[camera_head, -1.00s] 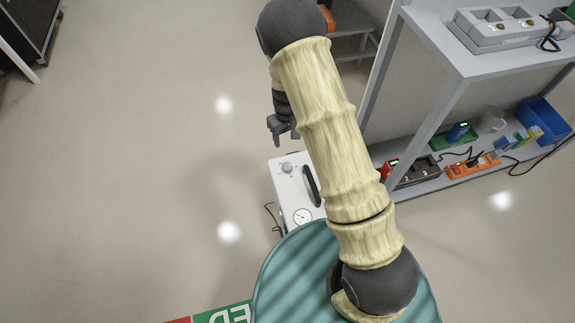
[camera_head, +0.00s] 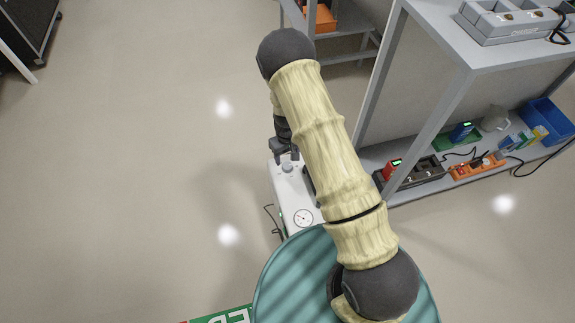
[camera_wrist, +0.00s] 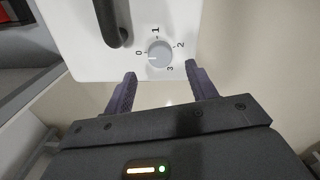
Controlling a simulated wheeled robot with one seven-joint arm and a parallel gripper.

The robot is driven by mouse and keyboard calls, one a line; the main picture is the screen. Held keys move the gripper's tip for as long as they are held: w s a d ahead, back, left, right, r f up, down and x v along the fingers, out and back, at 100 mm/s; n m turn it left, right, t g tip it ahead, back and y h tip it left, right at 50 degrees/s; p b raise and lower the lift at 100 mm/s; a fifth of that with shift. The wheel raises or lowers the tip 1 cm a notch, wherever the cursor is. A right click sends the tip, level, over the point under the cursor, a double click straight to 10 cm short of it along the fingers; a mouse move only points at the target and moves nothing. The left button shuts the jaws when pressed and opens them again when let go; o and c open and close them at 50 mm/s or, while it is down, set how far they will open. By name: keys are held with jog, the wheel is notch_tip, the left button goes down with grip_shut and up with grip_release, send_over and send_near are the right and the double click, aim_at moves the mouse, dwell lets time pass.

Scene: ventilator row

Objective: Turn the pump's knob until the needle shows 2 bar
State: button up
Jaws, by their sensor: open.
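A dark handle (camera_wrist: 112,22) rises from the pump beside the knob. A grey shelf unit (camera_head: 425,185) with chargers and small boxes stands to the right. A cable (camera_head: 270,218) lies left of the pump. Floor to the left is clear.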

aim_at(287, 165)
notch_tip(287, 165, down, 5)
jog(key=shift+f+b, duration=0.2)
jog(key=shift+b, duration=0.5)
jog(key=c, duration=1)
